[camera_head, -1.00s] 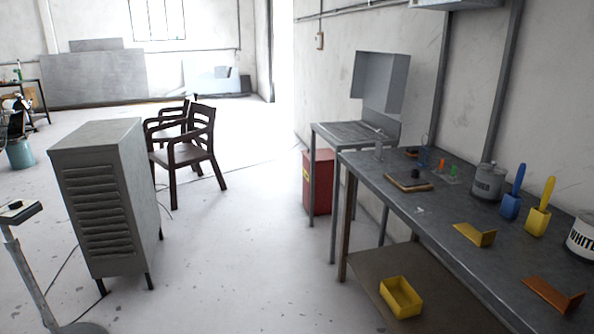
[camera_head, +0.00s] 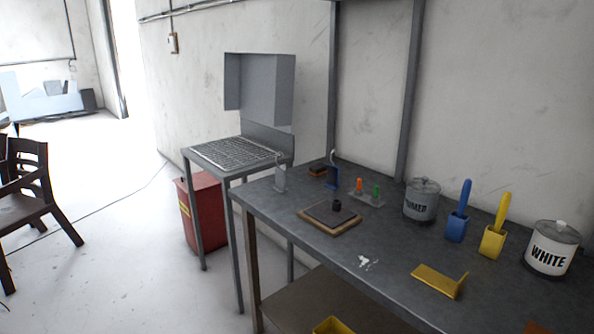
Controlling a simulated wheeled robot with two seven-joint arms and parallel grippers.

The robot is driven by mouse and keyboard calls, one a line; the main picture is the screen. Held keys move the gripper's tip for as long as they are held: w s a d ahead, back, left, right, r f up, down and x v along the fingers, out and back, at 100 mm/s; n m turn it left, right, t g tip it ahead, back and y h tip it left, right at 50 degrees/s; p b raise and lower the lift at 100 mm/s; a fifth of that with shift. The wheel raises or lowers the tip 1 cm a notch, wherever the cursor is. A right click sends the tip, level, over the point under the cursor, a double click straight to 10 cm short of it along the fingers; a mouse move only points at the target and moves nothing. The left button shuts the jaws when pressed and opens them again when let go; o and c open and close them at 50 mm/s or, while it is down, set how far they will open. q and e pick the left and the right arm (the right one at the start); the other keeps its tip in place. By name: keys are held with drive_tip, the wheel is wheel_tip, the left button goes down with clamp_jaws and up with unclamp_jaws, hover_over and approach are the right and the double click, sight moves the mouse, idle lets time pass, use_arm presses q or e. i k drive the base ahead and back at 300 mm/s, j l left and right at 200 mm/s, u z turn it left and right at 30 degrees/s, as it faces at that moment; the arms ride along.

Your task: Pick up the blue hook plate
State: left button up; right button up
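A small upright blue piece (camera_head: 332,180), which looks like the blue hook plate, stands on the workbench (camera_head: 290,215) towards its far end. A pale curved hook shape shows above it. It is small in the picture, so its exact shape is hard to tell. Neither of my grippers is in view.
A grey upright piece (camera_head: 280,178), a framed dark board (camera_head: 330,217), a primer can (camera_head: 422,200), a blue holder (camera_head: 457,225), a yellow holder (camera_head: 493,240), a yellow bent plate (camera_head: 438,280) and a white can (camera_head: 552,248) stand on the bench. A red bin (camera_head: 203,215) is beyond it.

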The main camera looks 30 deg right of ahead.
sight(333, 172)
drive_tip(key=i+z, duration=0.1)
drive_tip(key=i, duration=0.6)
drive_tip(key=i+j+z, duration=0.1)
drive_tip(key=i, duration=0.65)
drive_tip(key=i+j+z, duration=0.15)
drive_tip(key=i+z, duration=0.35)
drive_tip(key=i+j+z, duration=0.3)
drive_tip(key=z, duration=0.2)
drive_tip(key=i+j+z, duration=0.3)
drive_tip(key=j+z, duration=0.2)
drive_tip(key=i+j+z, duration=0.25)
drive_tip(key=j+z, duration=0.2)
drive_tip(key=j, duration=0.2)
drive_tip(key=i+j+z, duration=0.25)
drive_tip(key=j+z, duration=0.2)
drive_tip(key=j, duration=0.3)
